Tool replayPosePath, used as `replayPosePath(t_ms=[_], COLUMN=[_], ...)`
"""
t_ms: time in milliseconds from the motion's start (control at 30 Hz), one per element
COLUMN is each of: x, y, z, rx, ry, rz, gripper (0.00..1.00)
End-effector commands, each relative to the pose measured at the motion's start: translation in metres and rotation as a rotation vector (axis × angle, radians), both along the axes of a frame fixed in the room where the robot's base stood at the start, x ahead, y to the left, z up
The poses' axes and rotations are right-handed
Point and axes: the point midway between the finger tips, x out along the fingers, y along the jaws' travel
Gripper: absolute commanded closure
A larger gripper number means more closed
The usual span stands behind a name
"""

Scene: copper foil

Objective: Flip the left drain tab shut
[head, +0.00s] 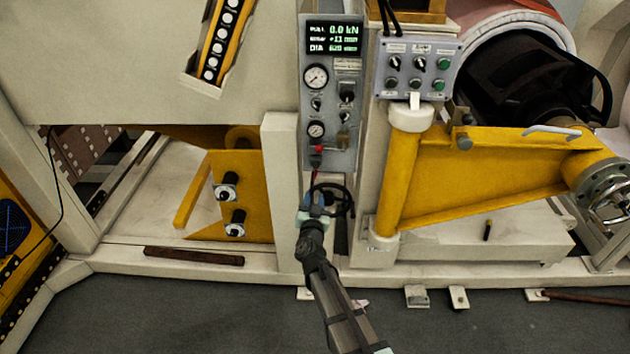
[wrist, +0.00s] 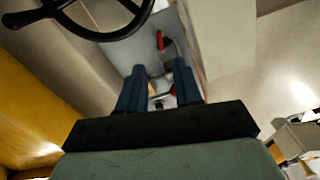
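My gripper (head: 316,200) is below the gauge panel in the head view, beside a black handwheel (head: 340,200). In the wrist view its two blue fingers (wrist: 158,88) stand apart, with a clear gap between them. A small red lever-like part (head: 317,151) is at the panel's lower left, above my gripper. In the wrist view a red part (wrist: 160,40) shows beyond the fingertips, and another bit of red (wrist: 173,89) shows between the fingers. I cannot tell which red part is the left drain tab, or whether a finger touches it.
The handwheel fills the upper left of the wrist view (wrist: 85,15), close to the fingers. The grey gauge panel (head: 333,80) stands above. A pale post (head: 281,190) is to the left and a yellow swing arm (head: 470,180) to the right.

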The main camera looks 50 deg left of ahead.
Motion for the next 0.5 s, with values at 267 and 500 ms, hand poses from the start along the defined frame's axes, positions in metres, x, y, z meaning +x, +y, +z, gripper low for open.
replayPosePath(t_ms=[267, 500], x=[0.037, 0.062], y=[0.039, 0.064], z=[-0.001, -0.001], rx=[-0.001, -0.001], ry=[0.001, 0.001], rz=[0.0, 0.001], gripper=[0.66, 0.66])
